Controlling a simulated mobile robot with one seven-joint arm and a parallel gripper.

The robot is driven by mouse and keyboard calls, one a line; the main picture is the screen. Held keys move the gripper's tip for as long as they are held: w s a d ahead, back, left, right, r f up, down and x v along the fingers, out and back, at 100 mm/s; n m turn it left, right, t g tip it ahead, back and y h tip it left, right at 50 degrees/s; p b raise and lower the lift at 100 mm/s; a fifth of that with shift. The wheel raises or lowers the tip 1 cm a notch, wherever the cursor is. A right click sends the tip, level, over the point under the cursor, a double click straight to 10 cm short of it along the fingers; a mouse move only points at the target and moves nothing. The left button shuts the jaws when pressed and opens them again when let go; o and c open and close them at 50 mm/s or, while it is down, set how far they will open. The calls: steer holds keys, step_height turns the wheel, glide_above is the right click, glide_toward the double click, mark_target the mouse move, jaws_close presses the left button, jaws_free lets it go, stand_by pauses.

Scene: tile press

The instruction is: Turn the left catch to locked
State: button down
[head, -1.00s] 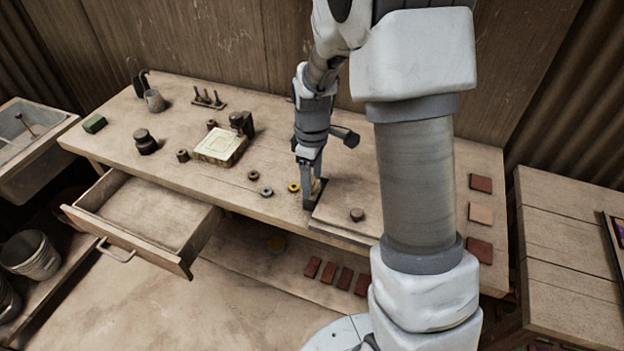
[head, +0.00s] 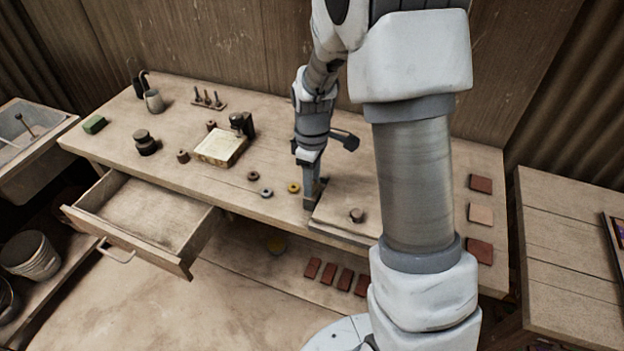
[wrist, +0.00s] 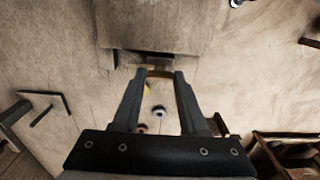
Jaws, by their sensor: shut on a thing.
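The left catch (head: 309,204) is a small dark piece at the left edge of the flat wooden press lid (head: 337,214). My gripper (head: 312,192) points down over it with the fingers close around its upper part. In the wrist view, a brass-coloured bar of the catch (wrist: 160,73) lies across between my fingertips (wrist: 160,76), in front of a dark plate beside the lid (wrist: 150,25). My fingers hide much of the catch, so its exact angle and whether it sits at locked cannot be told.
Yellow (head: 293,187), grey (head: 266,192) and dark (head: 253,176) rings lie left of my gripper. A round knob (head: 357,215) stands on the lid. A cream block (head: 220,148) lies farther left. The drawer (head: 150,220) is pulled open and empty.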

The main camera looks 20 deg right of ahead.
steer(key=shift+m, duration=0.3)
steer(key=m, duration=0.7)
steer(key=shift+b, duration=0.35)
steer(key=m, duration=0.3)
steer(key=shift+m, duration=0.3)
steer(key=shift+w+m, duration=0.1)
steer(key=shift+m, duration=1.7)
steer(key=shift+c, duration=2.2)
jaws_free()
